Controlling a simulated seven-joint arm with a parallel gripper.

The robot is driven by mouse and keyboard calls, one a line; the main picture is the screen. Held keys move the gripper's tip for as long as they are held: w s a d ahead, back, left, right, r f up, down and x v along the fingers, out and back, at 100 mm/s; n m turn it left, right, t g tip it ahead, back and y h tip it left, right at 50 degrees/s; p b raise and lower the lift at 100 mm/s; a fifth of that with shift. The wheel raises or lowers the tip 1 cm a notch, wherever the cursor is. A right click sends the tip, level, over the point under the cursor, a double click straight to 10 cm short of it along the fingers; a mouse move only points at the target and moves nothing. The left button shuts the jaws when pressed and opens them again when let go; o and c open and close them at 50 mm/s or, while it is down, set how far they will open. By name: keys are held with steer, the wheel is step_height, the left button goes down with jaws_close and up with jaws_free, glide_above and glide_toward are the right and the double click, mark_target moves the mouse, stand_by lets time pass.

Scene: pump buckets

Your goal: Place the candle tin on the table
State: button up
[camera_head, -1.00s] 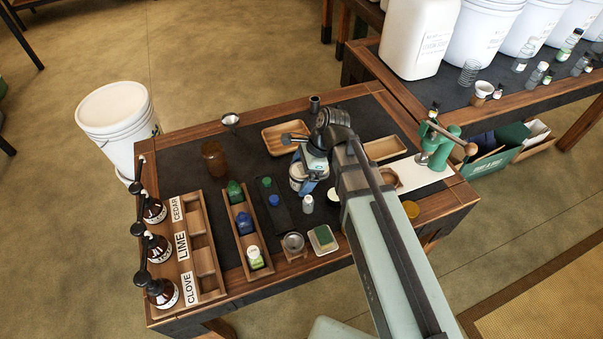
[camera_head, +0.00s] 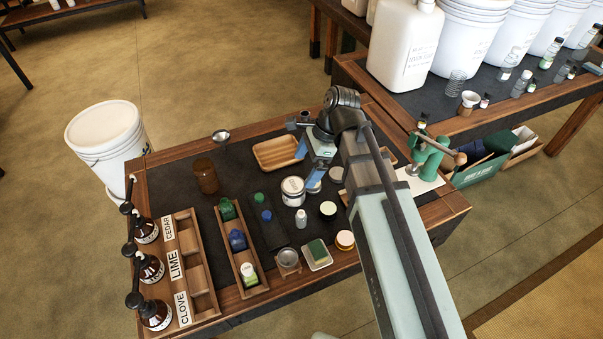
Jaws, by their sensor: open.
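The candle tin (camera_head: 293,191), a silvery tin with a pale label band and a light top, stands upright on the dark mat of the table (camera_head: 185,165). It is left of my arm, near the middle of the mat. My gripper (camera_head: 311,168), with blue fingers, is open and empty, just above and to the right of the tin in the picture. It looks apart from the tin. My wrist partly hides the fingers. A small round metal item (camera_head: 314,187) shows just below the fingers.
A wooden tray (camera_head: 278,152) lies behind the tin. A brown jar (camera_head: 206,177) and a rack of bottles (camera_head: 239,245) stand left. A green press (camera_head: 432,153) stands right.

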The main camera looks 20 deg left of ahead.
mark_target(296, 185)
steer(key=shift+v, duration=1.05)
steer(key=shift+s, duration=0.1)
steer(key=shift+s+a+f+m+t+y, duration=0.15)
steer(key=shift+s+a+f+m, duration=0.4)
steer(key=shift+f, duration=1.4)
steer(key=shift+s+a+f+m+t+y, duration=0.1)
steer(key=shift+s+a+f+m+t, duration=0.4)
steer(key=shift+f, duration=1.45)
steer(key=shift+s+a+f+m+g+y, duration=0.1)
steer(key=shift+s+a+f+m, duration=0.15)
steer(key=shift+a+f+m, duration=1.15)
steer(key=shift+d+f+n, duration=0.55)
steer(key=shift+n, duration=0.1)
steer(key=c, duration=1.3)
steer(key=shift+o, duration=0.2)
